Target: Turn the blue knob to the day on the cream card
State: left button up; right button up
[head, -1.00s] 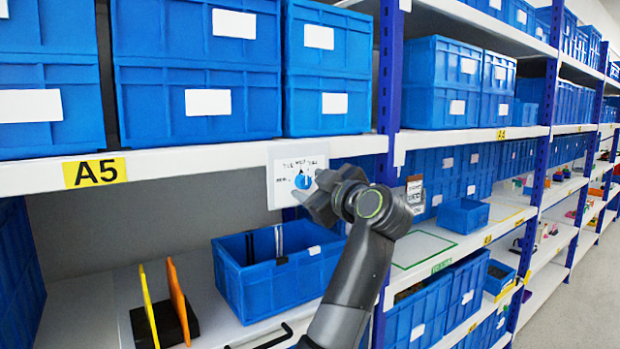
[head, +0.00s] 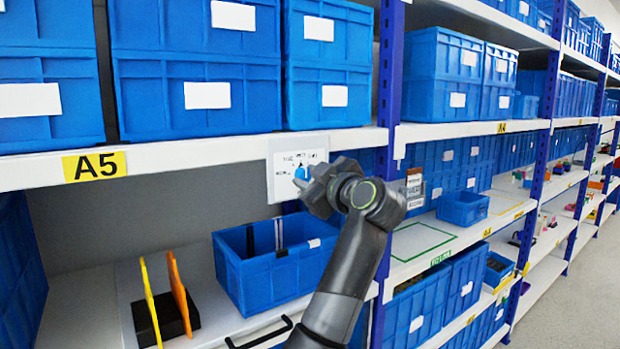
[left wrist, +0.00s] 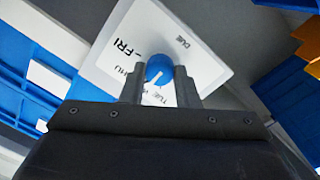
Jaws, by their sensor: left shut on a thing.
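The blue knob (head: 300,173) sits on a white panel (head: 284,160) fixed to the shelf edge. My left gripper (head: 306,182) is at the panel, its fingers on either side of the knob and shut on it. In the left wrist view the knob (left wrist: 159,69) shows between the two fingertips (left wrist: 158,84), with a white line on its lower part. Day labels such as FRI and THU show to its left; lettering below is partly hidden by a finger. My right gripper is out of view.
A blue bin (head: 265,277) stands on the shelf below the panel. Orange and yellow upright plates (head: 178,290) stand to its left. Blue crates (head: 195,100) fill the shelf above. A blue post (head: 389,75) rises just right of the panel.

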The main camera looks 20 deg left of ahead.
pick_arm(q)
jog(key=n+p, duration=0.3)
jog(key=shift+r+n, duration=0.1)
jog(key=shift+n, duration=0.3)
jog(key=n+p, duration=0.2)
jog(key=n, duration=0.2)
jog(key=shift+n, duration=0.3)
jog(key=n, duration=0.2)
jog(key=n+p, duration=0.1)
jog(key=shift+f+n+y, duration=0.2)
jog(key=shift+n+y, duration=0.1)
jog(key=shift+n, duration=0.1)
jog(key=shift+f+n, duration=0.1)
jog(key=shift+n, duration=1.9)
jog(key=o, duration=1)
jog(key=shift+d, duration=0.15)
